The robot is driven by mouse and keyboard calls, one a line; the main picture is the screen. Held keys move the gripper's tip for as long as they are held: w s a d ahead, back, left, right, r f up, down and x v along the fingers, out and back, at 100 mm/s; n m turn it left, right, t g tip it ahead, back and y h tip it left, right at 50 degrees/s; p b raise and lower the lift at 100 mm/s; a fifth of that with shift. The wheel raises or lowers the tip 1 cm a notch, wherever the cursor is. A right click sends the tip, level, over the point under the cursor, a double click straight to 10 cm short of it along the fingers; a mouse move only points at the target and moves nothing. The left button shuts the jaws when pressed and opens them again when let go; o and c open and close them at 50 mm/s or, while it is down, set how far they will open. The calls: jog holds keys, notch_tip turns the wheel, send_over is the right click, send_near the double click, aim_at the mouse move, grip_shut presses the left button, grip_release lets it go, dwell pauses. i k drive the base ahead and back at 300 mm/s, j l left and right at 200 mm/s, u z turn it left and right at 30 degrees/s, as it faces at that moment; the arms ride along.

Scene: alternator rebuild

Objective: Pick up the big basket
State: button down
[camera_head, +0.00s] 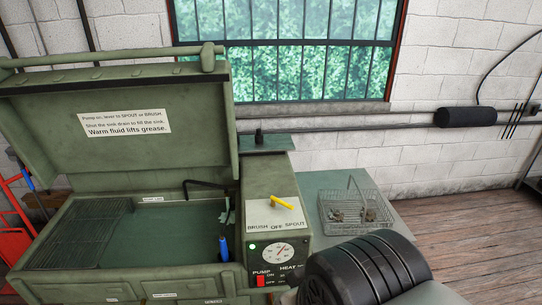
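A wire mesh basket (350,229) with a raised thin handle stands on the green-grey top to the right of the parts washer. A few small brownish parts lie inside it. It is the only basket I can make out, so I cannot compare its size with another. My gripper is not in view. A dark ribbed section of my arm fills the lower right middle, close in front of the basket in the picture, and hides part of the surface there.
The green parts washer (200,282) has its lid (60,120) raised and fluid in its sink (165,232). Its control box (275,225) with a yellow lever (282,203) stands just left of the basket. Wooden floor (470,225) is open at right.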

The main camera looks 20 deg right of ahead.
aim_at(320, 208)
jog(key=z, duration=1.25)
